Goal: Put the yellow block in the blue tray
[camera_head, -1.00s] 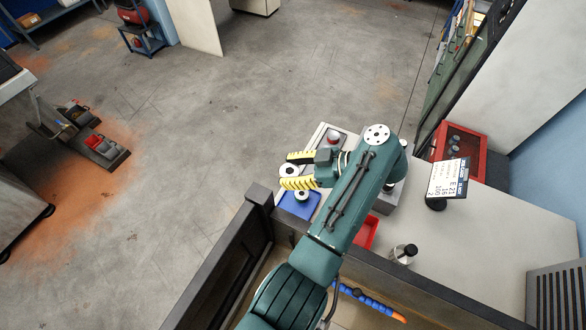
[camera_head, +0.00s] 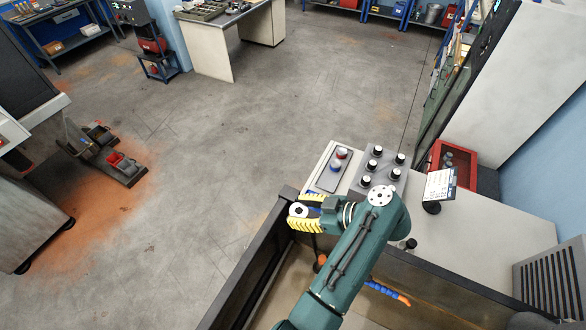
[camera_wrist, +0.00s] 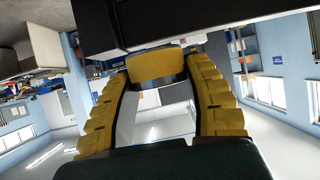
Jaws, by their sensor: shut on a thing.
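My gripper (camera_head: 302,212) has yellow ribbed fingers and is at the left end of the bench, by the dark rail. It is shut on a round piece, white with a dark centre in the head view (camera_head: 298,211). In the wrist view the piece shows a yellow side (camera_wrist: 155,66) and a grey band, between the fingertips. I take it to be the yellow block, though it looks round. A sliver of blue (camera_head: 313,193), likely the blue tray, shows just behind the fingers; my gripper and arm hide most of it.
A red case (camera_head: 437,155) and a small sign (camera_head: 439,185) stand further right. A dark rail (camera_head: 232,279) borders the bench.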

